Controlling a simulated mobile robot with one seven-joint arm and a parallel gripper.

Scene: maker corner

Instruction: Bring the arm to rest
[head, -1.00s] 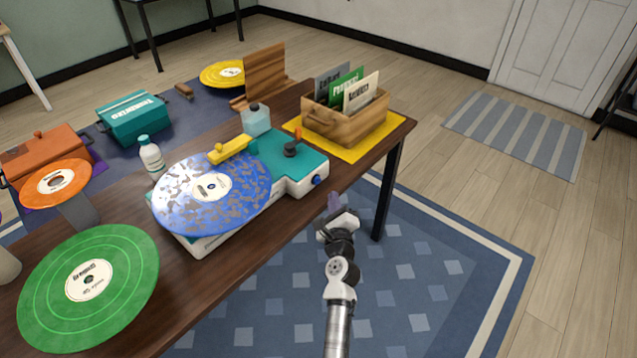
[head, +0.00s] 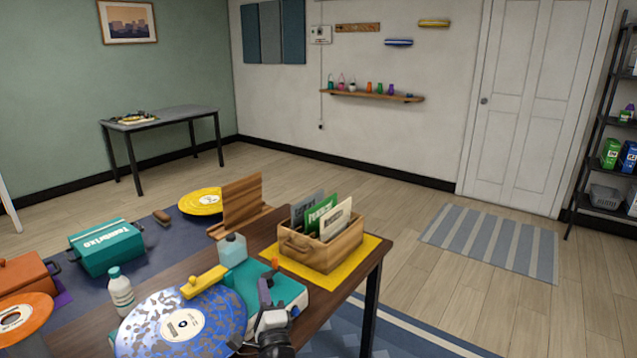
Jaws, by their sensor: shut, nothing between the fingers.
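My gripper (head: 266,295) shows at the bottom of the head view, in front of the turntable's right end. It is shut and empty, with its fingers pointing up. My arm's lower part is cut off by the bottom edge of the picture. The turntable (head: 290,290) is white and teal and carries a blue speckled record (head: 205,335). From this view I cannot tell how far the gripper is from the turntable.
A teal case (head: 105,248) is at left. A striped rug (head: 490,242) and open floor lie to the right.

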